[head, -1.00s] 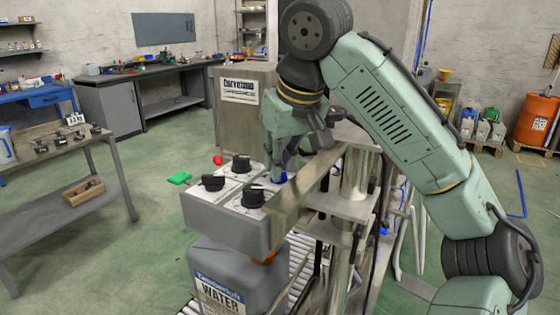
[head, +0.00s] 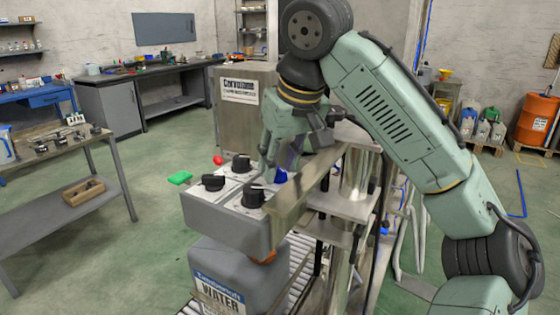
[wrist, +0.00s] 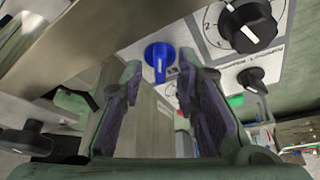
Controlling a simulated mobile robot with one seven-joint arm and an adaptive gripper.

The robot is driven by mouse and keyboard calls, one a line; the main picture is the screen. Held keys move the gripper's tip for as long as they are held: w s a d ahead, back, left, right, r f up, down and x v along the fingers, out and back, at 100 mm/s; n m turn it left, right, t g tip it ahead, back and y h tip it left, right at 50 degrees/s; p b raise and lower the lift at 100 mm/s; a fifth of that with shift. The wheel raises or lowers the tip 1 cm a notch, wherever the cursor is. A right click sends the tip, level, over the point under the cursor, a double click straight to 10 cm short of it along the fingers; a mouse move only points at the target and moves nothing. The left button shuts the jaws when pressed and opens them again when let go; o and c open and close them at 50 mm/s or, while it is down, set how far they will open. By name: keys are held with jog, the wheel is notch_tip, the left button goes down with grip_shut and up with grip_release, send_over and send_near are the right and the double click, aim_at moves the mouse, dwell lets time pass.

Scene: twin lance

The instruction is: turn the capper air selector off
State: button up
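A grey control box (head: 225,225) carries several black knobs and one blue knob (head: 281,177) at its far right corner. I cannot read which knob is labelled as the capper air selector. In the wrist view the blue knob (wrist: 159,55) shows a white pointer line towards the bottom of the picture. My gripper (head: 282,158) hangs just above the blue knob, pointing down. In the wrist view my gripper (wrist: 158,88) is open and empty; the blue knob appears between and beyond its fingertips, apparently untouched.
A black knob (wrist: 247,27) with a numbered dial is near the right finger. A metal beam (head: 308,195) runs along the box's right side, close to my gripper. A green button (head: 180,178) and a red button (head: 217,160) stick out at the left and back.

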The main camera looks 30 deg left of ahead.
jog(key=v, duration=1.2)
jog(key=shift+f, duration=0.1)
